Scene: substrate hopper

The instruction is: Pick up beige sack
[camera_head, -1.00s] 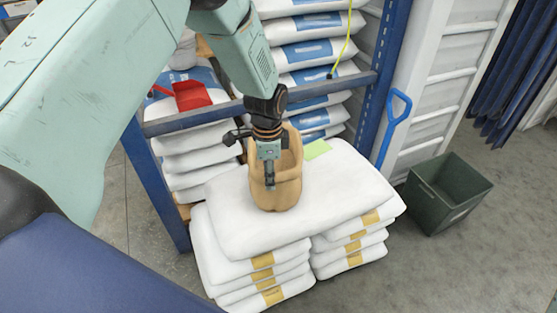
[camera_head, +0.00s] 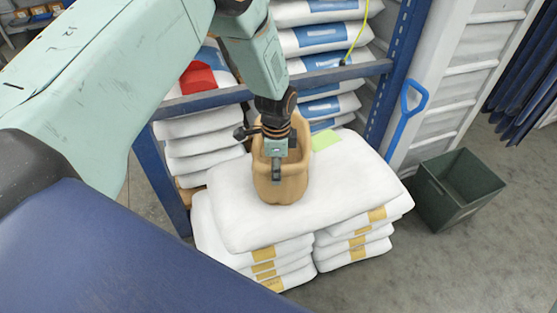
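The beige sack (camera_head: 295,178) is an open-topped, tan bag. It stands upright on the top white sack of a low stack. My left gripper (camera_head: 276,172) comes down from above at the beige sack's near side. One dark finger shows in front of the near wall, overlapping it in the picture. The other finger is hidden, so I cannot tell whether the gripper is open or shut on the wall. My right gripper is not in view.
The stacked white sacks (camera_head: 350,195) stand on the grey floor before a blue rack (camera_head: 225,97) of more sacks. A red scoop (camera_head: 197,78), a blue-handled tool (camera_head: 410,105), a green label (camera_head: 325,140) and a dark green bin (camera_head: 452,190) are nearby. Floor at lower right is clear.

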